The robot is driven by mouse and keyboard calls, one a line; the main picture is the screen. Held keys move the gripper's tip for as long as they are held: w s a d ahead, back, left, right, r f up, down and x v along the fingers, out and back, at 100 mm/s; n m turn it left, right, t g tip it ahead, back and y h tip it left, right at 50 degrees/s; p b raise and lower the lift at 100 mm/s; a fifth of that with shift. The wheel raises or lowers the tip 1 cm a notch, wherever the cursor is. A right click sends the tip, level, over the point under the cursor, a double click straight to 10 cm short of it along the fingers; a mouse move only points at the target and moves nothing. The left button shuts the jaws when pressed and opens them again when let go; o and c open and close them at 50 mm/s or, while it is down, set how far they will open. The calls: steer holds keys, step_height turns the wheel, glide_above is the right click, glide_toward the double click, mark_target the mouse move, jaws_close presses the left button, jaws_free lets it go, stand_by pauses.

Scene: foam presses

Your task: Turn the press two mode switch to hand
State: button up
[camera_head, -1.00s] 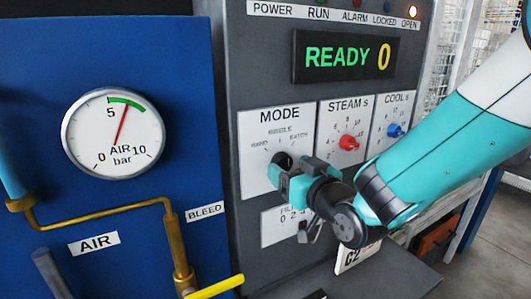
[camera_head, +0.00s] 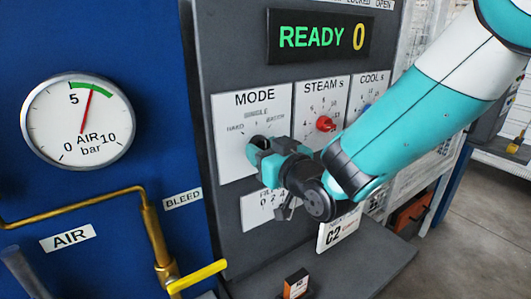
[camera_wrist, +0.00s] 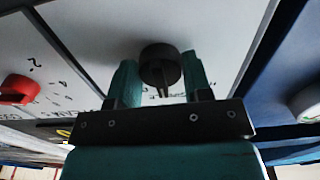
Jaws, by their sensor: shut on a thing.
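The mode switch is a black round knob (camera_wrist: 160,66) on a white plate marked MODE (camera_head: 228,112), with HAND at the left, SINGLE at the top and a third mark at the right. My gripper (camera_head: 262,150) is at the knob, its teal fingers on either side. In the wrist view my gripper (camera_wrist: 162,80) is shut on the knob, one finger at each side. The fingers hide much of the knob in the head view, so I cannot tell which mark it points at.
The red steam knob (camera_head: 326,124) and the blue cool knob (camera_head: 367,107) are to the right. The display (camera_head: 320,37) reads READY 0. An air gauge (camera_head: 80,118), brass pipe (camera_head: 75,210) and yellow handle (camera_head: 197,277) are at the left. A dark ledge (camera_head: 350,265) juts out below.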

steer(key=n+b, duration=0.1)
steer(key=b, duration=0.2)
steer(key=n+b, duration=0.2)
steer(key=b, duration=0.1)
steer(key=shift+f, duration=0.4)
steer(key=n+b, duration=0.3)
steer(key=b, duration=0.1)
steer(key=shift+n+b, duration=0.3)
steer(key=shift+b, duration=0.1)
steer(key=shift+r+n+b, duration=0.25)
steer(key=shift+n+b, duration=0.75)
steer(key=shift+b, duration=0.15)
steer(key=shift+r, duration=0.1)
steer(key=o, duration=0.9)
steer(key=shift+d, duration=0.1)
